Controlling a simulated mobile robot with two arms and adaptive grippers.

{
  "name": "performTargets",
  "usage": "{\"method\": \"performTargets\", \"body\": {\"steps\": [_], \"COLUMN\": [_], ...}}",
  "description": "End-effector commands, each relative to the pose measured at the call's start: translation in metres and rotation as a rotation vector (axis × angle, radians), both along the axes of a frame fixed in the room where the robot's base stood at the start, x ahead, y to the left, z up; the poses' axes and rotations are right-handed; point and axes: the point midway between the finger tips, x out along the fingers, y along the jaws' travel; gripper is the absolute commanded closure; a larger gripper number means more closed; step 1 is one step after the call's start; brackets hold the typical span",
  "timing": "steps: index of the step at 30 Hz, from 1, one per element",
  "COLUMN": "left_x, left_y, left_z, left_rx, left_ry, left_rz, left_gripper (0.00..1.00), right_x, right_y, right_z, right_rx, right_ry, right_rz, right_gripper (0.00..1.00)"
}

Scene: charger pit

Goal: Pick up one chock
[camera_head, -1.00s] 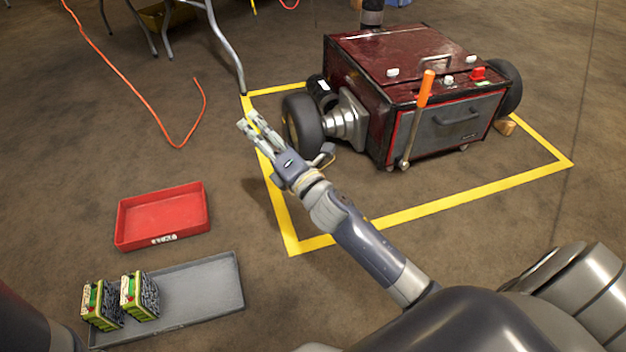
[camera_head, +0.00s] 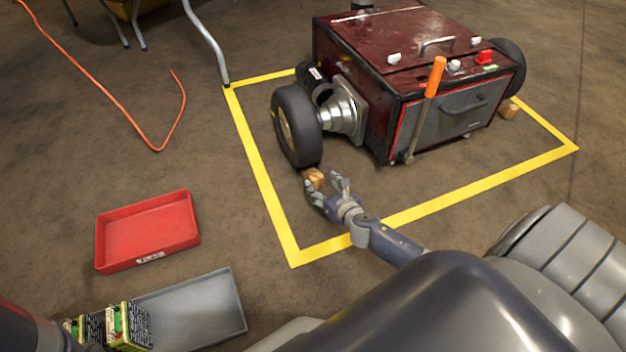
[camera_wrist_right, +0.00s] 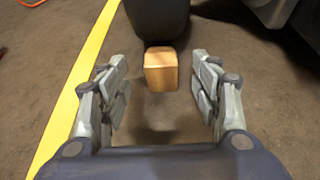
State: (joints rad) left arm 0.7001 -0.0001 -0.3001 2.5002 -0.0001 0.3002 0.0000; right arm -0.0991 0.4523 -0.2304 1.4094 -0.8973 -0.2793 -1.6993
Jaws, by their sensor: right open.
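A small wooden chock (camera_head: 314,178) lies on the floor against the front wheel of the red machine. It also shows in the right wrist view (camera_wrist_right: 160,68), touching or nearly touching the dark tyre. A second chock (camera_head: 508,110) lies by the far right wheel. My right gripper (camera_head: 325,186) is open just in front of the first chock. In the wrist view its fingers (camera_wrist_right: 160,88) stand left and right of the chock, which is a little ahead of the fingertips and centred. My left gripper is not in view.
The red machine (camera_head: 405,60) with black wheels (camera_head: 297,125) stands inside a yellow floor outline (camera_head: 262,165). An orange-handled lever (camera_head: 435,78) stands at its front. A red tray (camera_head: 147,228) and a grey tray (camera_head: 195,308) with battery-like blocks (camera_head: 128,325) lie at left. An orange cable (camera_head: 110,98) lies behind.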

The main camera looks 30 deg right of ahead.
Motion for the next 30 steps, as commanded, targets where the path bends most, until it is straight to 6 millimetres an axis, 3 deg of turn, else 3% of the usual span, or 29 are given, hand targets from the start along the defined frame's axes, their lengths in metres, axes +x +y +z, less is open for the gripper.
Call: {"method": "performTargets", "body": {"steps": [12, 22, 29, 30], "left_x": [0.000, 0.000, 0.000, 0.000], "left_y": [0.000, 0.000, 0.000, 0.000], "left_z": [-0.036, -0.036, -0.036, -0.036], "left_rx": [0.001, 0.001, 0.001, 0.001], "left_ry": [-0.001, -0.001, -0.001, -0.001], "left_rz": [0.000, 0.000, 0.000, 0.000], "left_gripper": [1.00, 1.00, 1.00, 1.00], "right_x": [0.043, 0.048, 0.048, 0.048], "right_y": [-0.008, -0.009, -0.008, -0.008], "right_z": [-0.017, -0.016, -0.016, -0.016], "right_rx": [0.000, 0.001, 0.002, 0.002], "right_ry": [-0.002, 0.000, 0.000, 0.000], "right_rz": [0.001, 0.001, 0.000, 0.000], "right_gripper": [0.42, 0.42, 0.91, 0.91]}}
